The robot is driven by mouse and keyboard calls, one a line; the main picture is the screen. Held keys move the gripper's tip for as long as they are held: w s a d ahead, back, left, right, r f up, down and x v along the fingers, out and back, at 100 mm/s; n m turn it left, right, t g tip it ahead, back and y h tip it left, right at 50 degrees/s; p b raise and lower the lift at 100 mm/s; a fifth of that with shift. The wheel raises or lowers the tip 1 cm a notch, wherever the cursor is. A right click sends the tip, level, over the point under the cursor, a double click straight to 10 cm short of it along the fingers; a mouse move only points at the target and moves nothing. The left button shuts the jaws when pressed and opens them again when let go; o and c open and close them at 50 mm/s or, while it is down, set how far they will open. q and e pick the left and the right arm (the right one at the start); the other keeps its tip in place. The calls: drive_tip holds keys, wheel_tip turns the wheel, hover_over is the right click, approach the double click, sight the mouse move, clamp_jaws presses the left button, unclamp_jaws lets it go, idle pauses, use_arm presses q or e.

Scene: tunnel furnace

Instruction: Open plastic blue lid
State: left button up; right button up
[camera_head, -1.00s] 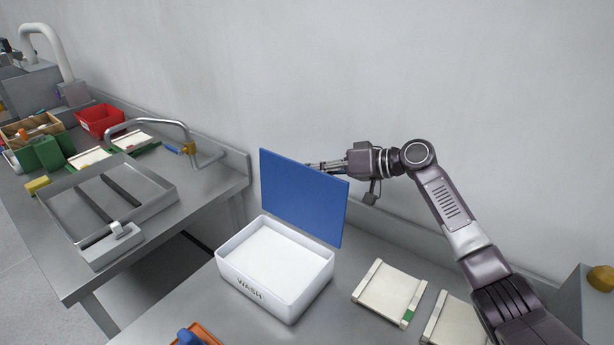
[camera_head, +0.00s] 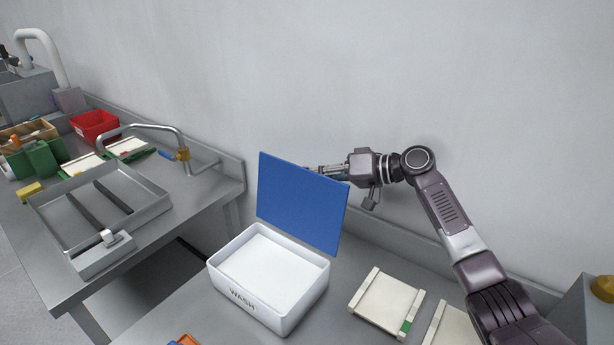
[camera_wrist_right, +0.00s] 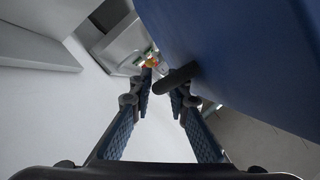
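The blue plastic lid (camera_head: 300,203) stands upright, raised along the back side of a white box (camera_head: 282,311) marked WASH. The box is open at the top and its white inside shows. In the right wrist view, the fingers (camera_wrist_right: 163,92) are apart. A dark rod-like handle (camera_wrist_right: 178,78) sticks out from the blue lid (camera_wrist_right: 235,55) close to the right-hand finger; I cannot tell if they touch. My left gripper is out of view.
A pale tray (camera_head: 388,302) lies right of the box, with another partly visible beside it. The wall is close behind my right arm. At left, another table holds a metal basin (camera_head: 150,215), a faucet (camera_head: 150,128) and a red bin (camera_head: 95,126).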

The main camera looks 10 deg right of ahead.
drive_tip(key=v, duration=0.7)
drive_tip(key=shift+d, duration=0.2)
drive_tip(key=shift+s, duration=0.1)
